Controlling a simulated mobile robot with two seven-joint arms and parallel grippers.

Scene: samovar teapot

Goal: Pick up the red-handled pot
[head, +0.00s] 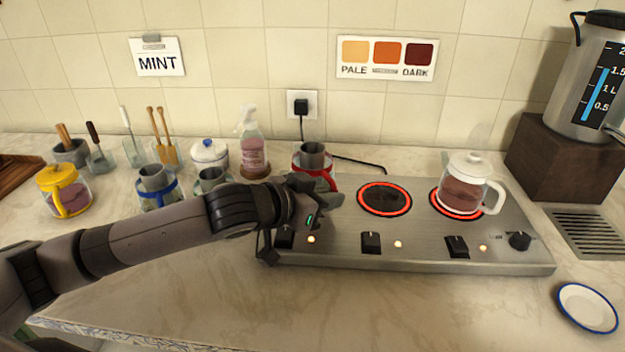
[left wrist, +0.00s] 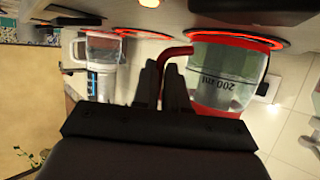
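The red-handled pot (head: 300,170) stands on the left burner of the steel hob, with a grey cylinder (head: 312,153) showing at its top. My left gripper (head: 322,192) reaches in from the left and hides much of its front. In the left wrist view the pot (left wrist: 225,75) appears upside down, clear, with a "200 ml" mark and a red band. Its red handle (left wrist: 176,52) runs down between my left gripper's fingers (left wrist: 162,80), which look closed on it with a narrow gap. The pot seems to rest on the burner. My right gripper is not in view.
A white-handled pot (head: 465,185) of reddish liquid stands on the right burner. The middle burner (head: 385,199) glows red and is empty. Jars, cups and a spray bottle (head: 253,150) stand at the back left. A saucer (head: 587,307) lies front right; the front counter is clear.

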